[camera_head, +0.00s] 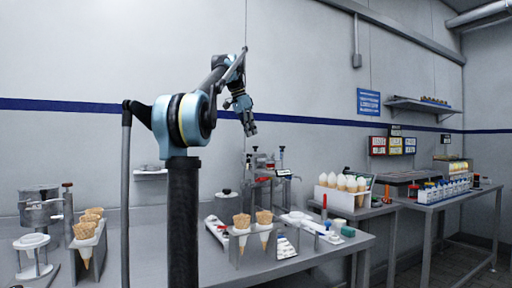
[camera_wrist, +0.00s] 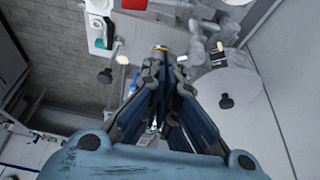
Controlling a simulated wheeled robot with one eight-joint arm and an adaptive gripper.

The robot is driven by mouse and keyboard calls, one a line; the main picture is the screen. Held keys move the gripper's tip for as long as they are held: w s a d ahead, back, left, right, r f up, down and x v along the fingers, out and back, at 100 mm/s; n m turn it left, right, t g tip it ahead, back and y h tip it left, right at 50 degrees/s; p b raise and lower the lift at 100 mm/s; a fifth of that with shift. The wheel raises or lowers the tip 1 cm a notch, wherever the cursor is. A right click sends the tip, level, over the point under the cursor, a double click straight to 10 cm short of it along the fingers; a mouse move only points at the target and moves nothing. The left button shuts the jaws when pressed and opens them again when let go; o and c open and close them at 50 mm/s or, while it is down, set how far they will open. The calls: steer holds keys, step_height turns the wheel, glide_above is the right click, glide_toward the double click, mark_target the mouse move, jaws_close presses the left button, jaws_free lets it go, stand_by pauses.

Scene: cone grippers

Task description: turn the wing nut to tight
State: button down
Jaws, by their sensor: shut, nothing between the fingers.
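My gripper (camera_head: 248,128) hangs in the air above the bench, higher than the metal apparatus (camera_head: 262,180) at the back of the bench. In the wrist view its fingers (camera_wrist: 163,66) come together at the tips with nothing between them. I cannot make out the wing nut for certain in either view. A small yellowish part (camera_wrist: 160,47) shows just past the fingertips in the wrist view; I cannot tell what it is. The apparatus has several small levers and knobs, too small to tell apart in the head view.
Wafer cones stand in a holder (camera_head: 235,252) at the bench front and in another holder (camera_head: 92,243) at left. A metal device (camera_head: 40,208) stands far left. A white box of cones (camera_head: 333,199) is at right. Dark knobs (camera_wrist: 226,101) show below my gripper. The air around it is clear.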

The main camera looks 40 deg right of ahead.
steer(key=d+f, duration=0.1)
steer(key=f, duration=0.2)
steer(key=d+f+n, duration=0.1)
steer(key=d+f, duration=0.1)
steer(key=f, duration=0.1)
steer(key=w+d+f+n+t, duration=0.1)
steer(key=d+f, duration=0.1)
steer(key=f, duration=0.1)
steer(key=shift+d+f, duration=0.2)
steer(key=shift+d, duration=0.05)
steer(key=shift+w+d, duration=0.15)
steer(key=shift+d, duration=0.8)
